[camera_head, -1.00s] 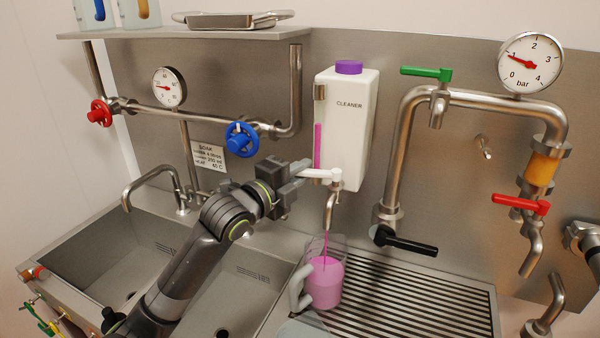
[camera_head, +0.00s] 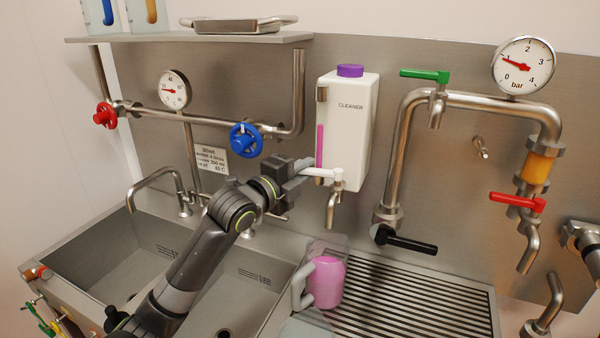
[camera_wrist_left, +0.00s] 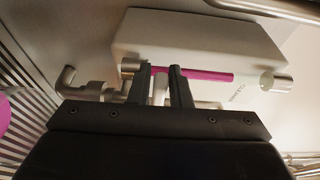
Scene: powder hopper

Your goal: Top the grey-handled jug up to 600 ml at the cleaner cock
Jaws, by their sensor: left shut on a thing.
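The grey-handled jug (camera_head: 304,288) stands on the slatted drainer, below the cleaner cock's spout (camera_head: 332,212). It holds pink liquid (camera_head: 328,280); I cannot read its scale. No stream shows from the spout. The white cleaner tank (camera_head: 348,120) with a purple cap hangs on the wall, with a pink sight tube on its left side. My left gripper (camera_head: 304,168) is shut on the cock's white lever (camera_head: 322,173). In the left wrist view the lever (camera_wrist_left: 160,88) lies between the fingers (camera_wrist_left: 166,86). My right gripper is not in view.
The slatted drainer (camera_head: 420,305) has free room right of the jug. A pipe with green, black and red levers (camera_head: 518,202) stands to its right. Sinks (camera_head: 90,255) lie left, under my left arm. Red and blue valve wheels (camera_head: 245,140) sit on the left pipework.

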